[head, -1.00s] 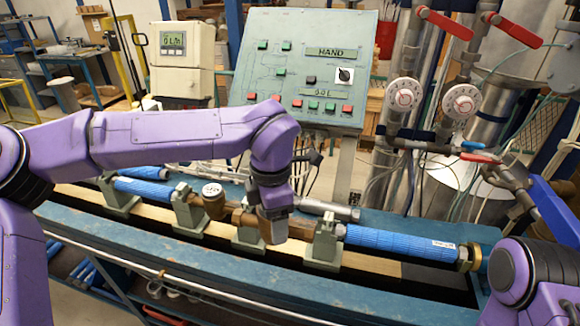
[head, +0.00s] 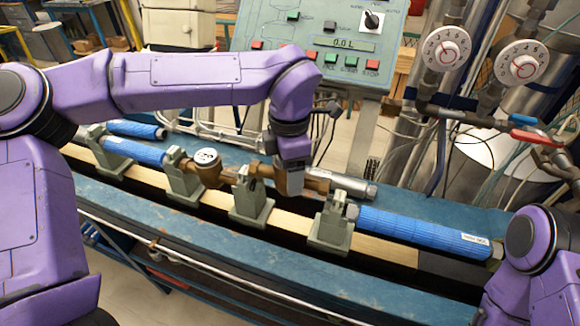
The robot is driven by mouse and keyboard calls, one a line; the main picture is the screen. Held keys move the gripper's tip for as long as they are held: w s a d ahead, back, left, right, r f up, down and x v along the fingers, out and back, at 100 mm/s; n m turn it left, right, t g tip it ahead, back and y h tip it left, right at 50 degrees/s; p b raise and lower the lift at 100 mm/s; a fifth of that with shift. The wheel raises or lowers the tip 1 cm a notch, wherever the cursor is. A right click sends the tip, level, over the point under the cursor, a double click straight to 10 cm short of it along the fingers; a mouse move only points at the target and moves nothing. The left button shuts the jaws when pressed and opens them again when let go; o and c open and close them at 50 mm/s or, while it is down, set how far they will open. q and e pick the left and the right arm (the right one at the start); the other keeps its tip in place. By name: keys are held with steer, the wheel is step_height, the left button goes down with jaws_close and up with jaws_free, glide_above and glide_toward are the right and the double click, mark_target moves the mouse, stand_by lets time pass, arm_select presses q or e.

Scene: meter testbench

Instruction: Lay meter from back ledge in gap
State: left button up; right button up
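A brass meter with a white round dial (head: 207,157) sits in the row at left, between stands. My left gripper (head: 290,186) points down above the space between the middle stand (head: 251,203) and the right stand (head: 331,225). Brass pipework (head: 318,181) shows on both sides of this gripper, and a brown-brass part shows at its lower end. The fingers and any dial there are hidden, so I cannot tell whether it grips this brass body or where that body rests. My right arm is at the lower right, with its gripper out of view.
A blue pipe (head: 415,228) runs right from the right stand, and another (head: 133,151) lies at left. A silver cylinder (head: 348,188) lies on the bench behind the row. The control panel (head: 325,40), gauges (head: 446,48) and red-handled valve (head: 530,137) stand behind.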

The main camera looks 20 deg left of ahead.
arm_select(q)
steer(key=shift+w+f+b, duration=0.2)
steer(key=shift+f+b, duration=0.35)
steer(key=shift+f, duration=0.55)
steer(key=shift+s+r, duration=0.1)
steer(key=shift+r, duration=0.05)
arm_select(e)
step_height(320, 180, down, 2)
steer(key=shift+w, duration=0.1)
steer(key=shift+r, duration=0.1)
arm_select(q)
steer(key=shift+r+p, duration=0.1)
steer(key=shift+p, duration=0.45)
arm_select(e)
steer(key=shift+r, duration=0.3)
